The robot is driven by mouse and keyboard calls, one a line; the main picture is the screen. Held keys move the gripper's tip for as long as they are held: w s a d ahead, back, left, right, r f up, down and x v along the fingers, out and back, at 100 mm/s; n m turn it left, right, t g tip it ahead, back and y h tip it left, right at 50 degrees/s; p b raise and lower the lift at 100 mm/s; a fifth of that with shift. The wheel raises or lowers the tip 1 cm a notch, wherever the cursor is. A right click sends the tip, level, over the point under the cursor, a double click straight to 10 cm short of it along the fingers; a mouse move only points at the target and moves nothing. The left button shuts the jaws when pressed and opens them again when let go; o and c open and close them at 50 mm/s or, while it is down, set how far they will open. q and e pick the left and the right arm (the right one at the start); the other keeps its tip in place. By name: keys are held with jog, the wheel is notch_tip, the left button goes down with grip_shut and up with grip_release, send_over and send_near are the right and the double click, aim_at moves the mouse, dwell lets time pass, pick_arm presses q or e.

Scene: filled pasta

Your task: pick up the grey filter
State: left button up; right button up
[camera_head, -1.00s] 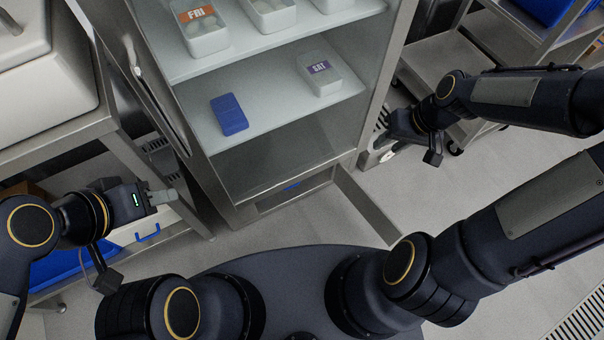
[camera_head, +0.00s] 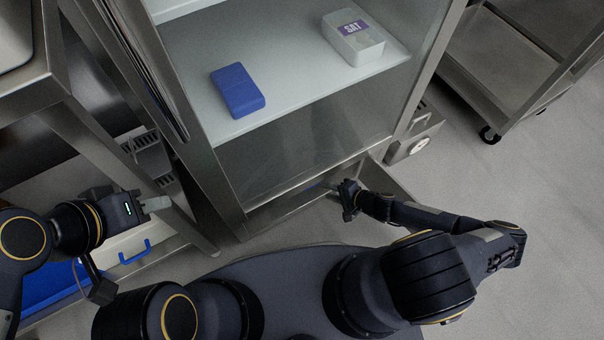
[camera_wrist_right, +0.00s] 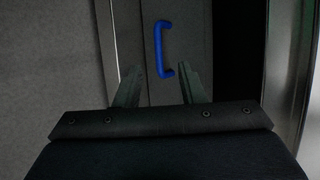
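In the right wrist view, a grey panel (camera_wrist_right: 178,85) with a blue handle (camera_wrist_right: 160,48) lies ahead of my right gripper (camera_wrist_right: 162,88). It may be the grey filter; I cannot be sure. My right gripper is open, its two fingers apart with the handle beyond them and nothing between them. In the head view the right gripper (camera_head: 340,190) is at the low opening under the cabinet, and the arm hides part of that opening. My left gripper (camera_head: 155,204) is at the lower left, beside the steel table; its finger gap is not clear.
The open glass-fronted cabinet has a shelf (camera_head: 300,85) with a blue box (camera_head: 238,90) and a white SAT container (camera_head: 352,38). A lowered flap (camera_head: 385,180) stands out at its base. A steel cart (camera_head: 495,60) is at the right; the floor (camera_head: 500,190) before it is clear.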

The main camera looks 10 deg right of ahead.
jog(key=b+x, duration=0.1)
jog(key=x, duration=0.2)
jog(key=b+x, duration=0.1)
jog(key=x, duration=0.2)
jog(key=shift+w+f+b, duration=0.35)
jog(key=shift+f+b, duration=0.05)
jog(key=shift+f, duration=0.05)
jog(key=shift+w+a+f, duration=0.2)
jog(key=shift+w+a, duration=0.1)
grip_shut()
